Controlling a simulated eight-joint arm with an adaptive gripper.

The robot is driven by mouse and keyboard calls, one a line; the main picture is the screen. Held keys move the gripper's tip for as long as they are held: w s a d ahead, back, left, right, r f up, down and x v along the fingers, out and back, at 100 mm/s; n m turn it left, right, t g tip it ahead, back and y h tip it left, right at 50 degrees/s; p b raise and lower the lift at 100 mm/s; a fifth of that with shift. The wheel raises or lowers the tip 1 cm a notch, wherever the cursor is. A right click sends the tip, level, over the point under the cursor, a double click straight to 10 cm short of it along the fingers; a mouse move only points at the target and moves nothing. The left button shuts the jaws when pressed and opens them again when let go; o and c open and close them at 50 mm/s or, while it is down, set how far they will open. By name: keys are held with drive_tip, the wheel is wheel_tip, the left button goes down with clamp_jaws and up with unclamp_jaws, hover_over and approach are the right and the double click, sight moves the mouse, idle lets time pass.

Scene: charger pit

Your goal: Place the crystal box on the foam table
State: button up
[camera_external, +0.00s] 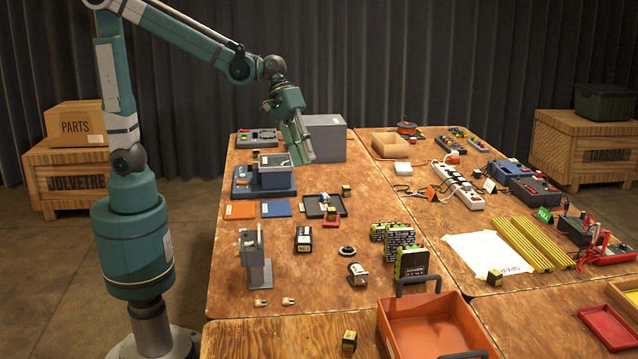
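I cannot say for certain which thing is the crystal box or the foam table. Small black-and-yellow boxes stand at the black tray's right corner (346,190), on the right table (495,277) and at the front (349,340). The black tray (312,208) lies flat at mid-table with small pale items on it. My gripper (304,156) points down at the back of the left table, above and right of a blue-grey machine (264,190), in front of a grey block (327,128). Its fingertips are too small to show whether it is open or holds anything.
An orange handled crate (430,325) stands at the front. Several black-and-green packs (411,262), a grey stand (258,262) and a dark-and-white box (303,238) occupy the left table. Yellow bars (535,245) and power strips (458,187) lie right. Bare wood shows between them.

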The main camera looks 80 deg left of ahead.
drive_tip(key=s+a+f+m+t+y, duration=0.1)
drive_tip(key=s+a+m+t+y, duration=0.2)
drive_tip(key=s+a, duration=1.8)
drive_tip(key=a+m+y, duration=0.2)
drive_tip(key=m, duration=0.1)
drive_tip(key=shift+f+t+y, duration=0.2)
drive_tip(key=shift+t+y, duration=0.1)
drive_tip(key=shift+t, duration=0.1)
